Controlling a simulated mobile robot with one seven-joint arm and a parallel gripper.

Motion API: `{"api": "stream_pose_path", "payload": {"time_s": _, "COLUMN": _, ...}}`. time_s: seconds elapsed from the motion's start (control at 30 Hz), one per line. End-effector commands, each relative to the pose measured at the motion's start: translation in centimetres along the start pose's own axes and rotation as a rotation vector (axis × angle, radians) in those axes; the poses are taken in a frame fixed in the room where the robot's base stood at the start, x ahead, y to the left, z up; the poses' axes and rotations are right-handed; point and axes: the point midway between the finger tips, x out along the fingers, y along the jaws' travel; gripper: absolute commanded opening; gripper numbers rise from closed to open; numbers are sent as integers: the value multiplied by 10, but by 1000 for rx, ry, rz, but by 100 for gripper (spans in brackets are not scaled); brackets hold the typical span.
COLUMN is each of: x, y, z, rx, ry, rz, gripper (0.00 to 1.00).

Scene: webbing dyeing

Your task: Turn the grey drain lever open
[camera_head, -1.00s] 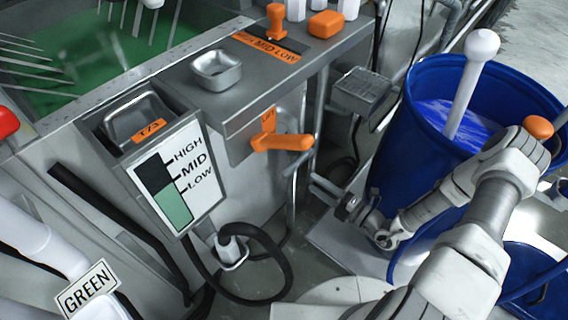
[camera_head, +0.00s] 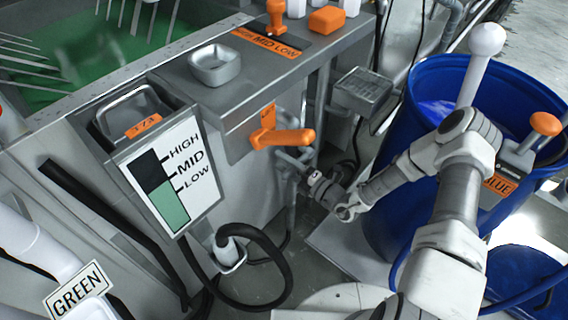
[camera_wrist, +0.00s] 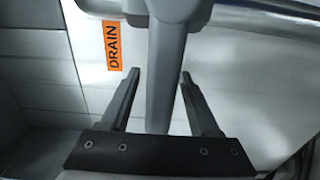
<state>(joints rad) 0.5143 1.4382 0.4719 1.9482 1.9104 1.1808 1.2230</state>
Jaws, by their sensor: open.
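The grey drain lever (camera_wrist: 166,55) runs from the top edge of the wrist view down between my two fingers. An orange DRAIN label (camera_wrist: 112,46) is on the pale panel to its left. My gripper (camera_wrist: 160,74) is open, with one finger on each side of the lever. A gap shows on both sides, so the fingers do not appear to touch it. In the head view my gripper (camera_head: 287,163) is below the orange lever (camera_head: 282,138), by the tank's side. I cannot clearly make out the drain lever in the head view.
The steel tank ledge holds a metal cup (camera_head: 215,66). A level gauge (camera_head: 172,175) stands left of my gripper. A black hose (camera_head: 285,262) loops on the floor below. A blue barrel (camera_head: 390,190) stands close on the right. A small grey box (camera_head: 362,92) sits behind my wrist.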

Motion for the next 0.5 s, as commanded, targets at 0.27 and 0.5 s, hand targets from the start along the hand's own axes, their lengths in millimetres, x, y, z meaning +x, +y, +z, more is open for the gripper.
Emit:
{"api": "stream_pose_path", "payload": {"time_s": 0.27, "x": 0, "y": 0, "z": 0, "rx": 0, "ry": 0, "rz": 0, "gripper": 21}}
{"api": "stream_pose_path", "payload": {"time_s": 0.5, "x": 0, "y": 0, "z": 0, "rx": 0, "ry": 0, "rz": 0, "gripper": 0}}
